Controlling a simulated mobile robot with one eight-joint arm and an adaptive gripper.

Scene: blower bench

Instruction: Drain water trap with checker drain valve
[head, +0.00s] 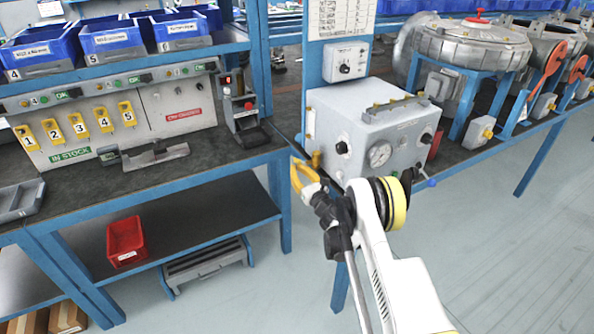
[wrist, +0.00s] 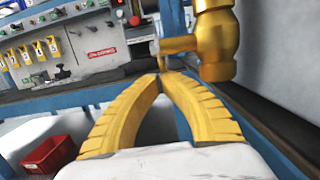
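The grey machine box (head: 372,135) with a round gauge (head: 379,154) stands on the bench at the centre of the head view. A brass valve (wrist: 215,45) fills the upper right of the wrist view, with a thin stem pointing left and bending down. In the head view the valve is a small brass shape (head: 315,160) at the box's lower left corner. My gripper (head: 295,161) has yellow fingers, just left of the valve. In the wrist view its fingertips (wrist: 160,76) meet just below the stem's end. Whether they touch the stem is unclear. No water trap is clearly identifiable.
The left bench (head: 160,177) holds a grey panel with yellow numbered tags. A red bin (head: 125,240) sits on its lower shelf. Large metal blower housings (head: 470,45) stand at the right. A blue post (head: 345,75) rises behind the box. The floor at the right is clear.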

